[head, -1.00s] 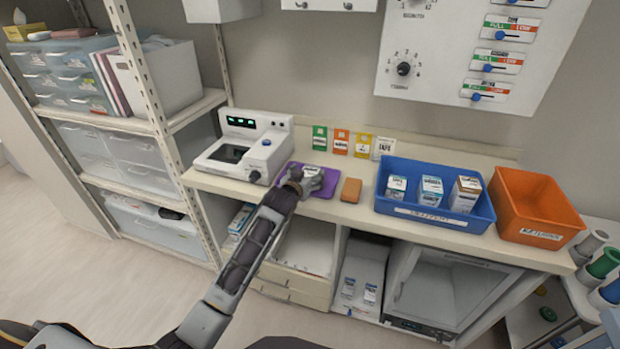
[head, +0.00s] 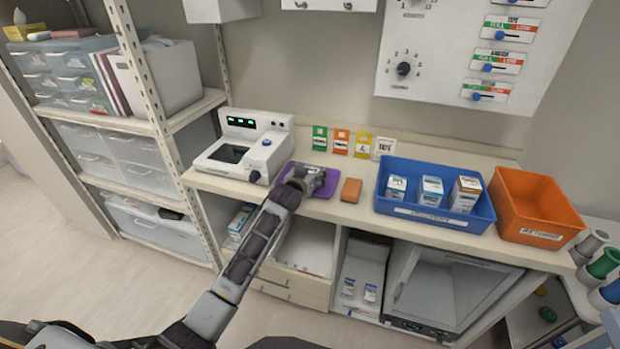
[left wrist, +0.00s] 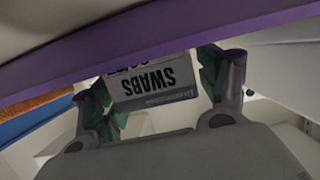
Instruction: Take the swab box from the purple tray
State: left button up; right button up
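The purple tray (head: 327,189) lies on the counter, right of the white device. Its edge (left wrist: 60,65) crosses the left wrist view as a purple band. My left gripper (head: 316,178) is over the tray and hides most of it. In the left wrist view the white swab box (left wrist: 150,85), with upside-down "SWABS" lettering, sits between the green-padded fingers of my left gripper (left wrist: 155,95). The pads appear to touch both sides of the box, shut on it. Part of the box is behind the tray's edge, apparently still at the tray. My right gripper is out of view.
A white device (head: 243,150) stands close left of the tray. An orange block (head: 351,190) is just right of it. A blue bin (head: 430,218) with several boxes and an orange bin (head: 535,208) stand further right. Small coloured cards (head: 341,141) line the back.

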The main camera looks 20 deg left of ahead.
aim_at(310, 171)
pick_arm(q)
jog(key=c, duration=0.7)
jog(key=shift+c, duration=0.8)
notch_tip(310, 171, up, 9)
jog(key=shift+f, duration=0.2)
jog(key=shift+r+p, duration=0.3)
jog(key=shift+r, duration=0.4)
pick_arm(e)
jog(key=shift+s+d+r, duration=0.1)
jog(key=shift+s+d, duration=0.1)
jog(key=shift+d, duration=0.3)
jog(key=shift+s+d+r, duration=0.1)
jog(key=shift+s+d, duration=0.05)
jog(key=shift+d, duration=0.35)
